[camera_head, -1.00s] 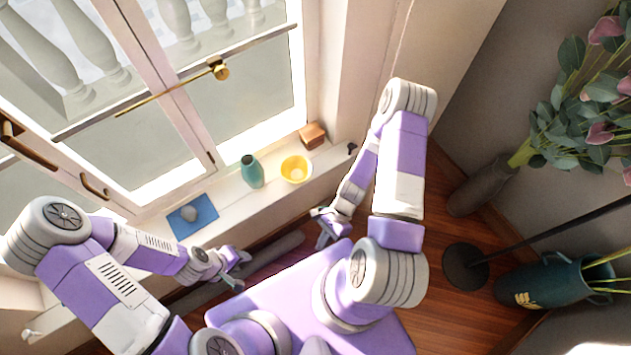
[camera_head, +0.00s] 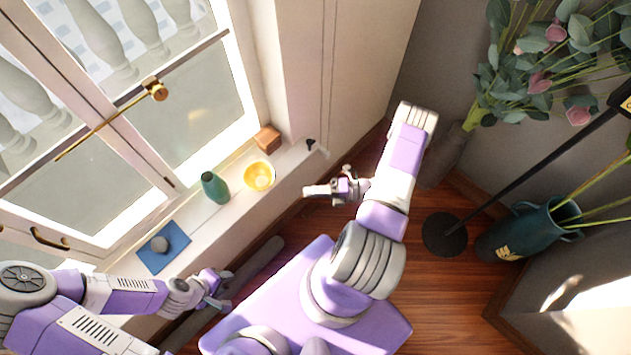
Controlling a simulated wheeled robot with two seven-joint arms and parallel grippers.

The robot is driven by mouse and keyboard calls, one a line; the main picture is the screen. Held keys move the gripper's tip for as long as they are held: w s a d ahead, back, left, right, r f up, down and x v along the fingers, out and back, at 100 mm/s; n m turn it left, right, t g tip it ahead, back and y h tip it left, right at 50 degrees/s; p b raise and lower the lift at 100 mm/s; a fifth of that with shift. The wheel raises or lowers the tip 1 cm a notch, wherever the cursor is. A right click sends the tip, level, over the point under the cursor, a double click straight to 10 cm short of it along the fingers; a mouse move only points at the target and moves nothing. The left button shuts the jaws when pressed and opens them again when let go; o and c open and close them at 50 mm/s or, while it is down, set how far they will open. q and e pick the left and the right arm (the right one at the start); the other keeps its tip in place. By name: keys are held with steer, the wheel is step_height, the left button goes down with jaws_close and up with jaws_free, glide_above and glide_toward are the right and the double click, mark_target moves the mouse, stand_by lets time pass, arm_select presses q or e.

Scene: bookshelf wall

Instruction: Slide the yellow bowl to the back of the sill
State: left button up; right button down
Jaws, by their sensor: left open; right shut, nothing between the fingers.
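The yellow bowl (camera_head: 259,176) sits upright on the white window sill (camera_head: 232,205), towards its right part. My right gripper (camera_head: 308,191) is shut and empty. It points left at the bowl from the room side, a short gap to the right of it and apart from it. My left gripper (camera_head: 226,289) is open and empty, in front of the sill and well below the bowl in the picture.
A blue mat (camera_head: 164,248) with a grey stone (camera_head: 160,243) lies further left. A small dark object (camera_head: 311,144) is at the sill's right end.

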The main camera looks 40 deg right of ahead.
arm_select(q)
steer(key=shift+f+b, duration=0.65)
steer(key=shift+f, duration=0.1)
arm_select(e)
steer(key=w+a, duration=0.5)
steer(key=w, duration=0.3)
